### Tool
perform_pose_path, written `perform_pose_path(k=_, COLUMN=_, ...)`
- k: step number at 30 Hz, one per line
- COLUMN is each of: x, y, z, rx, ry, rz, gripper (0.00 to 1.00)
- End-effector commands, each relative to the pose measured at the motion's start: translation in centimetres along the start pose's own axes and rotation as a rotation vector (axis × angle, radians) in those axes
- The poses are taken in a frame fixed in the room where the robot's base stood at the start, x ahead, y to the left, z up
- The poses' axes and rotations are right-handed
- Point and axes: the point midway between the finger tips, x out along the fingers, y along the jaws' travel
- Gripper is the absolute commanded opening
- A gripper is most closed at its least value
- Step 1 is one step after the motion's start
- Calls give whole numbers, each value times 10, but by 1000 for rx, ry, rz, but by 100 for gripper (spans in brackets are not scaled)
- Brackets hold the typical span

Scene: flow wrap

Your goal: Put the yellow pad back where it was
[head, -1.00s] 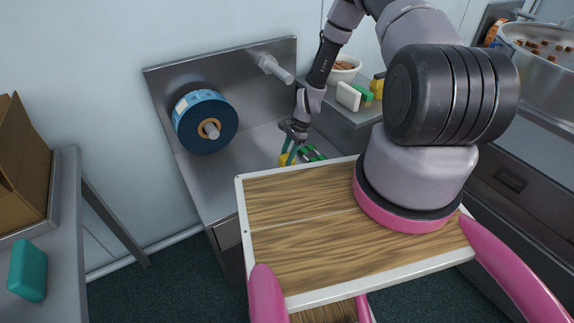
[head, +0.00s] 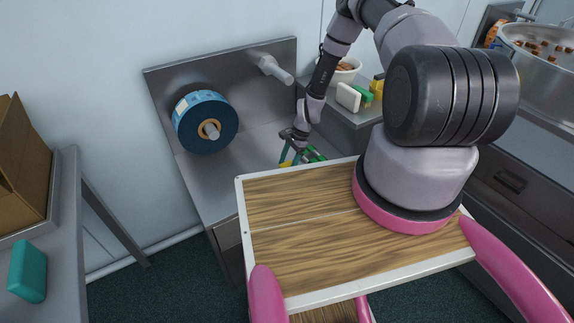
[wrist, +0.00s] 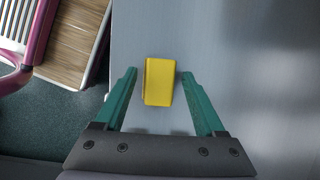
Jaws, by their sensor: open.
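The yellow pad (wrist: 159,82) lies on the grey metal worktop (wrist: 235,50) in the wrist view. My gripper (wrist: 158,73) is open, with one teal finger on each side of the pad and a small gap on both sides. In the head view my gripper (head: 287,158) points down at the worktop behind the wooden deck. Only a small part of the yellow pad (head: 285,164) shows there, mostly hidden by the fingers and the deck edge.
A blue film roll (head: 190,128) is mounted on the metal back panel, left of my gripper. A teal block (head: 27,271) lies on the left table.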

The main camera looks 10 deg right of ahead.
Motion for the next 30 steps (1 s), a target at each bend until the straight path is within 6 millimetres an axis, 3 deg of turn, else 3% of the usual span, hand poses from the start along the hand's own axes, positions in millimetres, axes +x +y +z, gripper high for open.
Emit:
perform_pose_path(k=15, x=-98, y=-1, z=-1, rx=0, ry=3, rz=-3, gripper=72)
perform_pose_path(k=30, x=-127, y=-4, z=1, rx=-16, ry=10, rz=-7, gripper=72)
